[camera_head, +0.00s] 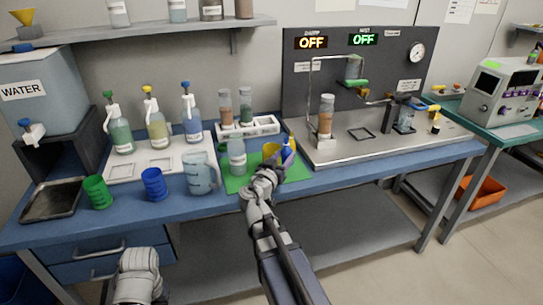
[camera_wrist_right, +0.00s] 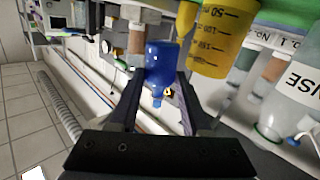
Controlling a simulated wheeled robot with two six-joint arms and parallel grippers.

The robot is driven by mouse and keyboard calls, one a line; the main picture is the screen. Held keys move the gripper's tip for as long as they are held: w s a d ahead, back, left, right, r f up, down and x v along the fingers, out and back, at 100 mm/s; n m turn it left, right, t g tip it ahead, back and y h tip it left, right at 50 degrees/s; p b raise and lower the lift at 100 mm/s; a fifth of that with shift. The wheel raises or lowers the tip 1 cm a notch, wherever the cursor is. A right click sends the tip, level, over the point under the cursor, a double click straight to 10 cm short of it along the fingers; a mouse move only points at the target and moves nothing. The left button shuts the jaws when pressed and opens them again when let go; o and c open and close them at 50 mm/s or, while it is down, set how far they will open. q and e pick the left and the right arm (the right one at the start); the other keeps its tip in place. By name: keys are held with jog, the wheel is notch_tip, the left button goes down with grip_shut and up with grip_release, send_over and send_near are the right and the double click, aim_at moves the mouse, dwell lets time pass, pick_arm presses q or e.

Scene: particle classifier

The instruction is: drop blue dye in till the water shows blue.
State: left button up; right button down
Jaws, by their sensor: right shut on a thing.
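My right gripper (camera_head: 280,160) is over the green mat (camera_head: 236,186), shut on a small blue dye bottle (camera_head: 287,154). In the right wrist view the blue bottle (camera_wrist_right: 160,62) sits between the two fingers, its narrow tip toward the palm. A yellow graduated cup (camera_head: 268,150) stands just behind the gripper, partly hidden; it also shows close beside the bottle in the wrist view (camera_wrist_right: 222,40). A clear bottle (camera_head: 237,158) stands on the mat to the left. A clear pitcher (camera_head: 201,172) with pale liquid stands left of the mat.
A white tray (camera_head: 122,170) with several pump bottles, a blue cup (camera_head: 153,184) and a green cup (camera_head: 97,191) are to the left. A white rack (camera_head: 262,128) with two jars stands behind the mat. A metal rig (camera_head: 340,151) is to the right.

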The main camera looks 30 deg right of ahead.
pick_arm(q)
jog(key=shift+f+b, duration=1.8)
jog(key=shift+f, duration=0.45)
pick_arm(e)
jog(key=shift+s+d+f+m+h, duration=0.1)
jog(key=shift+f+m, duration=0.15)
jog(key=shift+f, duration=0.35)
jog(key=shift+s+a+f+m+h, duration=0.1)
jog(key=shift+s+f+m, duration=0.1)
jog(key=shift+f, duration=0.35)
jog(key=shift+s+d+f+m+h, duration=0.1)
jog(key=shift+f+m, duration=0.15)
jog(key=shift+f, duration=0.35)
pick_arm(q)
jog(key=shift+r, duration=0.15)
pick_arm(e)
jog(key=shift+r, duration=0.15)
pick_arm(q)
notch_tip(320, 180, up, 5)
jog(key=p, duration=0.5)
pick_arm(e)
notch_tip(320, 180, up, 5)
jog(key=shift+f, duration=0.1)
pick_arm(q)
notch_tip(320, 180, up, 17)
jog(key=p, duration=1.7)
pick_arm(e)
notch_tip(320, 180, up, 17)
jog(key=shift+w, duration=0.1)
